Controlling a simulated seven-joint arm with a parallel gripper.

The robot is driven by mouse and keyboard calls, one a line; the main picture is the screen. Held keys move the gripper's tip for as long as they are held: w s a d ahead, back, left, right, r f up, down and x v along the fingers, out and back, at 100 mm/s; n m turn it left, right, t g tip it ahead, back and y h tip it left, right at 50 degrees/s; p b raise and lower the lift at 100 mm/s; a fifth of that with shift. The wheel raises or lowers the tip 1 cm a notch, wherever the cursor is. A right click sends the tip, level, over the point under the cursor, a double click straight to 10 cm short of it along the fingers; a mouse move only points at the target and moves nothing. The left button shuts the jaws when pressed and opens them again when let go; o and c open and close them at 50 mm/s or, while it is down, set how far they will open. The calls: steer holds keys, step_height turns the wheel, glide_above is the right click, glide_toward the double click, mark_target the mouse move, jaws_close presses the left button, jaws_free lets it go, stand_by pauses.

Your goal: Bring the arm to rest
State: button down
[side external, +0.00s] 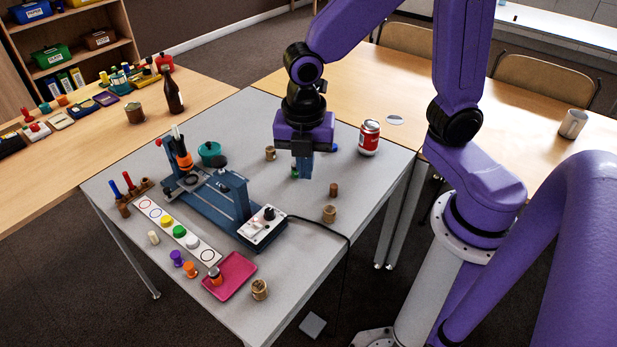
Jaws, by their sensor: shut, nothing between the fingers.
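My gripper (302,176) points straight down above the right part of the grey table (330,245). Its fingers are shut with nothing between them. The fingertips are a little above the table top, near a small green piece (294,172) that is partly hidden behind them. From this view I cannot tell the exact gap between the fingertips and that piece. My purple arm reaches in from the right and bends down to the gripper.
A red and white can (369,137) stands right of my gripper. Wooden pegs (329,213) stand in front. A blue device (215,195) with a white control box (262,225), a pink tray (232,276) and a strip of coloured discs (179,231) fill the left. A cable crosses the front right edge.

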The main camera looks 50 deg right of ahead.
steer(key=s+d+r+m, duration=0.1)
steer(key=s+d+m, duration=0.2)
steer(key=s+m, duration=0.2)
steer(key=s+d+r+m+y, duration=0.1)
steer(key=s+d+r+m, duration=0.1)
steer(key=s+m, duration=0.4)
steer(key=s+d, duration=0.1)
steer(key=s, duration=0.1)
steer(key=shift+s+d, duration=0.3)
steer(key=shift+s, duration=0.1)
stand_by(1.9)
